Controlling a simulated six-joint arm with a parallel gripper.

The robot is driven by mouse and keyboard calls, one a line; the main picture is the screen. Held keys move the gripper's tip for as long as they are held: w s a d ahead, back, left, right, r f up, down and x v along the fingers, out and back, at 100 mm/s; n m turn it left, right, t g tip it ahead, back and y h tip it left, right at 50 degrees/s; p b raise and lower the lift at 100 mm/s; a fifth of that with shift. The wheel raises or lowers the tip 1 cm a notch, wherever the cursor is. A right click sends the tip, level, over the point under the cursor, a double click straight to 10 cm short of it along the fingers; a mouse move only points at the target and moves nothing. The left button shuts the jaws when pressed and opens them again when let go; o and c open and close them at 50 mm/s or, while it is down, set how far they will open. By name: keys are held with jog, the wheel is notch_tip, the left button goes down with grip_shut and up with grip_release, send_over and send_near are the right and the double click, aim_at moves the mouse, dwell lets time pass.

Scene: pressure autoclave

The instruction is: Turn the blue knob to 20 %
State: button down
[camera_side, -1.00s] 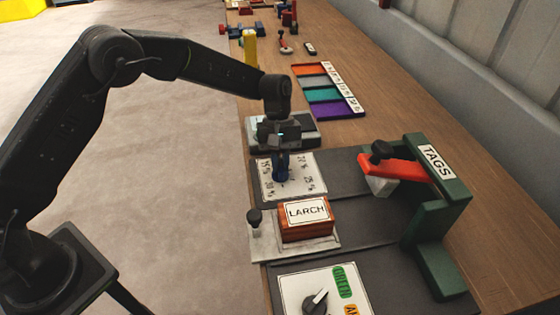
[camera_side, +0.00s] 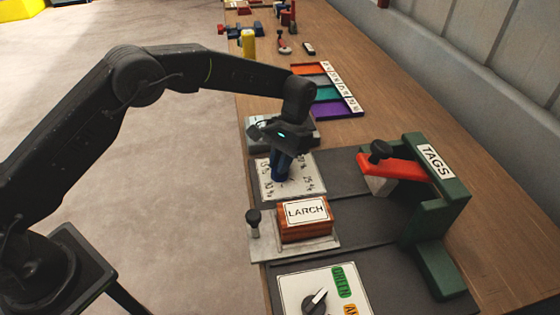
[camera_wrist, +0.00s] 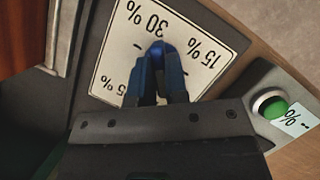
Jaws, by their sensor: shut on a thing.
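The blue knob (camera_wrist: 157,52) stands on a white dial plate (camera_wrist: 205,35) marked with percent values. In the wrist view its tip shows between my fingertips, and the 30 % and 15 % marks are legible beside it. My gripper (camera_wrist: 160,72) is shut on the knob. In the side view my gripper (camera_side: 282,165) comes down tilted over the dial plate (camera_side: 306,188) and hides most of the knob. Which mark the knob points at cannot be told.
A red-brown block labelled LARCH (camera_side: 305,230) stands just in front of the dial. A green TAGS press with a red lever (camera_side: 395,168) stands to the right. A green button (camera_wrist: 273,104) is near the dial. A second dial (camera_side: 320,290) lies at the front.

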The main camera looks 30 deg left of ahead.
jog(key=shift+m+y, duration=0.3)
jog(key=shift+m, duration=0.4)
jog(key=c, duration=1.1)
grip_release()
jog(key=shift+c, duration=0.2)
jog(key=v, duration=1.2)
jog(key=shift+s+r, duration=0.1)
